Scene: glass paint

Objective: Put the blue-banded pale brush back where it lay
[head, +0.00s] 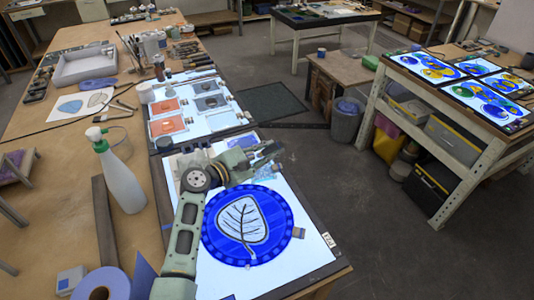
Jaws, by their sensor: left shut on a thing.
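My left arm comes up from the bottom edge, and its gripper (271,153) is over the far part of the lit panel (305,262), beyond the blue glass disc. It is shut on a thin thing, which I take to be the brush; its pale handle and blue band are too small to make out. The gripper and wrist hide part of the panel beneath. The round blue disc (278,228) with a white leaf drawing lies flat on the panel. My right gripper is not in view.
A white spray bottle (121,182) with a green top stands left of my arm. A blue roll (103,284) is at the front left. Red and grey sample plates (167,107) lie on a second lit panel beyond. Floor is open on the right, before a white-legged bench (452,180).

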